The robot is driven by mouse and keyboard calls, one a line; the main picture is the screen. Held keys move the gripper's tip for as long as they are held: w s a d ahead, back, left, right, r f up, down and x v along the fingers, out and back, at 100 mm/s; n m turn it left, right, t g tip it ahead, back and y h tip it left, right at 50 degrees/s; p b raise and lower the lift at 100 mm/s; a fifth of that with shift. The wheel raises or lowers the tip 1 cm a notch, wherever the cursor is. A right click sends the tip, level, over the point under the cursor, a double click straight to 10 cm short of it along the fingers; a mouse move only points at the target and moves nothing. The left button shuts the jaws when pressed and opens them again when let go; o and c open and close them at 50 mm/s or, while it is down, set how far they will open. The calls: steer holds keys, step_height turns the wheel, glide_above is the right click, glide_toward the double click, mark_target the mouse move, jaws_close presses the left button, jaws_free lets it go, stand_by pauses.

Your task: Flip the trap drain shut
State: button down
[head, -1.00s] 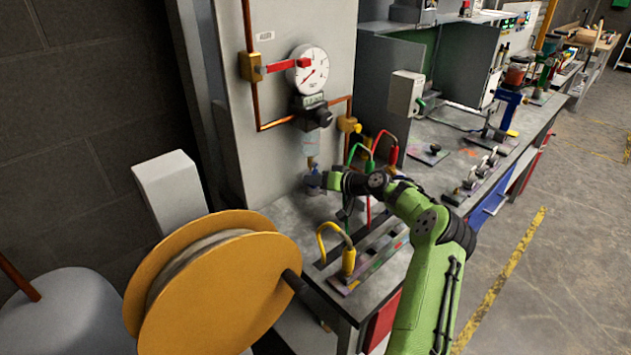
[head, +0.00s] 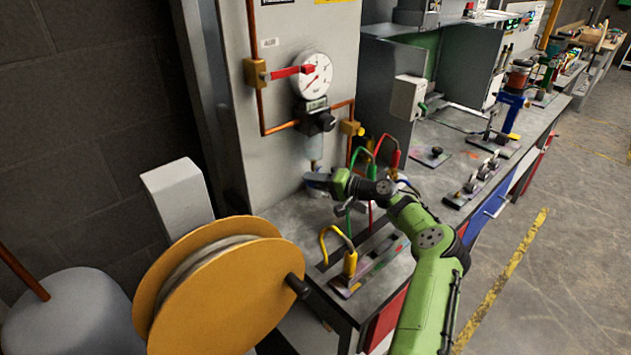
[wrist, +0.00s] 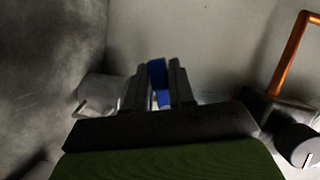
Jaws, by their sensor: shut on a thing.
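The trap is a pale, translucent bowl (head: 315,148) below the pipework on the grey panel. A small patch of blue shows at its lower end, just above my gripper (head: 318,182). In the wrist view a blue drain lever (wrist: 158,76) stands between the two dark fingers of my gripper (wrist: 158,90), which is shut on it. The lever's lower part and pivot are hidden by the fingers and palm. The head view is too small to tell the lever's exact angle.
A pressure gauge (head: 313,75) and a red-handled valve (head: 287,72) are above the trap. A large orange reel (head: 215,300) is at front left.

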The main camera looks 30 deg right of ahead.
steer(key=shift+r+m, duration=0.2)
steer(key=shift+m, duration=0.3)
steer(key=c, duration=1.3)
jaws_free()
